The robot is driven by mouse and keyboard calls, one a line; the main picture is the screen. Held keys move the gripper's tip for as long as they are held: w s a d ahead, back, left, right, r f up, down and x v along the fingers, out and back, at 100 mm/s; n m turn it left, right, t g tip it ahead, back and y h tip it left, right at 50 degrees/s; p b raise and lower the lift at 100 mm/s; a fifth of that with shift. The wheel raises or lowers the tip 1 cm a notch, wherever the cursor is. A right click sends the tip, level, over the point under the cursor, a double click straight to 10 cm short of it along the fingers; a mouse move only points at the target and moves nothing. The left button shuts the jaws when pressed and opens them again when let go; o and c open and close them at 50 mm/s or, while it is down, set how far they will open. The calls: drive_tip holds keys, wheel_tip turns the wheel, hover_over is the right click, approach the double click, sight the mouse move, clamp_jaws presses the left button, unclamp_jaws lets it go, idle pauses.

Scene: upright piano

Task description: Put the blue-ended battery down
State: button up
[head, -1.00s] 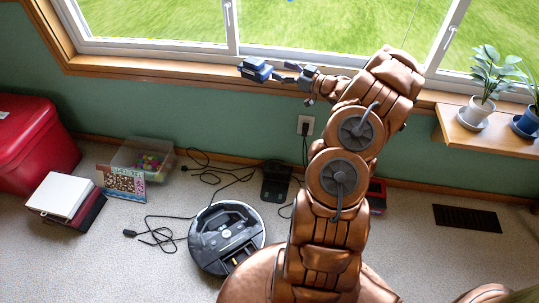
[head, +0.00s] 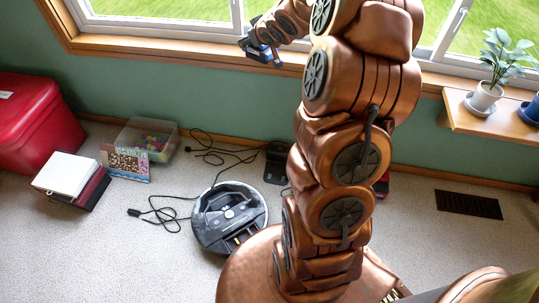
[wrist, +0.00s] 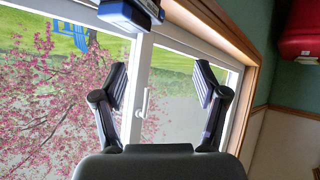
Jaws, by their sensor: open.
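The blue-ended battery (wrist: 127,14), dark with a blue part and a pale band, shows at the top edge of the wrist view, partly cut off. In the head view a small dark blue shape, which looks like the battery (head: 261,52), is at the window sill (head: 190,58), beside the end of my arm. Its contact with the sill is not clear. My gripper (wrist: 161,82) is open in the wrist view, its two fingers wide apart with nothing between them. The battery is apart from the fingers.
The window frame (wrist: 140,75) stands close beyond the fingers. On the floor are a round robot vacuum (head: 229,216), a clear bin (head: 147,138), a red chest (head: 35,125) and cables. Potted plants stand on a shelf (head: 480,125) at the right.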

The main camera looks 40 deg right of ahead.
drive_tip(key=s+a+g, duration=0.4)
drive_tip(key=s+a, duration=0.5)
drive_tip(key=s, duration=0.6)
drive_tip(key=s+a+g+y, duration=0.1)
drive_tip(key=s+a+g, duration=0.4)
drive_tip(key=s+a, duration=0.4)
drive_tip(key=s+a+g+y, duration=0.1)
drive_tip(key=s+a+g, duration=0.3)
drive_tip(key=s, duration=1.7)
drive_tip(key=a+f, duration=0.1)
drive_tip(key=a, duration=0.4)
drive_tip(key=shift+s+a+g, duration=0.3)
drive_tip(key=shift+g, duration=0.1)
wheel_tip(320, 180, up, 28)
drive_tip(key=t+p, duration=0.1)
drive_tip(key=p, duration=2.5)
drive_tip(key=shift+f, duration=0.2)
drive_tip(key=shift+s+f, duration=0.1)
